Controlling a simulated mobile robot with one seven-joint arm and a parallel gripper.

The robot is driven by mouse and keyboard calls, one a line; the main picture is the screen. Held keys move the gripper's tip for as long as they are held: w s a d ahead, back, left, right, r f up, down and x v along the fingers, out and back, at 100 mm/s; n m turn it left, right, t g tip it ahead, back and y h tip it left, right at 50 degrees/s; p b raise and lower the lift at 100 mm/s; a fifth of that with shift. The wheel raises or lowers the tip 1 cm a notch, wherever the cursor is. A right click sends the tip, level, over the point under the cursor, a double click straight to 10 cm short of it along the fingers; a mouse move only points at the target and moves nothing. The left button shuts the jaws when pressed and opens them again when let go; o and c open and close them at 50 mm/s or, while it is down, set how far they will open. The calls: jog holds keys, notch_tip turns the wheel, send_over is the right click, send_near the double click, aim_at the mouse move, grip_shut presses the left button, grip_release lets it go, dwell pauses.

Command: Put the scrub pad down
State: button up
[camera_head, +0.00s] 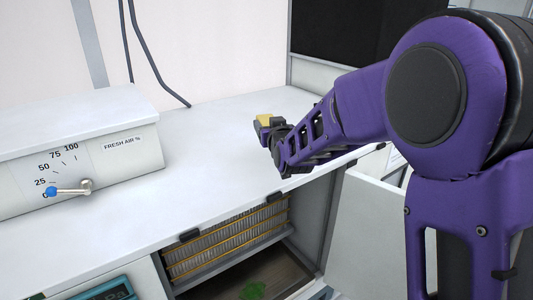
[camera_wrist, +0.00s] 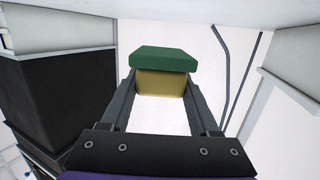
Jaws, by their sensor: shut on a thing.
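The scrub pad is a block with a green layer and a yellow layer. In the wrist view the scrub pad (camera_wrist: 162,60) sits between the two dark fingers of my gripper (camera_wrist: 162,88), which are shut on it. In the head view a small yellow part of the pad (camera_head: 266,118) shows at the end of my gripper (camera_head: 268,128), over the white worktop (camera_head: 215,150). I cannot tell from the head view whether the pad touches the worktop. The green side is mostly hidden there.
A white box with a "FRESH AIR %" dial (camera_head: 70,165) stands on the left. Below the worktop, an open compartment shows a ribbed filter (camera_head: 230,240) and a green thing (camera_head: 253,290) on its floor. An open door (camera_head: 365,235) stands at right. The worktop around my gripper is bare.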

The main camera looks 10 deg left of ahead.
aim_at(269, 162)
notch_tip(269, 162, down, 8)
jog(key=shift+f+b, duration=0.1)
jog(key=shift+b, duration=0.3)
jog(key=shift+f, duration=0.1)
jog(key=o, duration=1.4)
jog(key=shift+r, duration=0.25)
jog(key=v, duration=1.2)
jog(key=shift+s+f, duration=0.1)
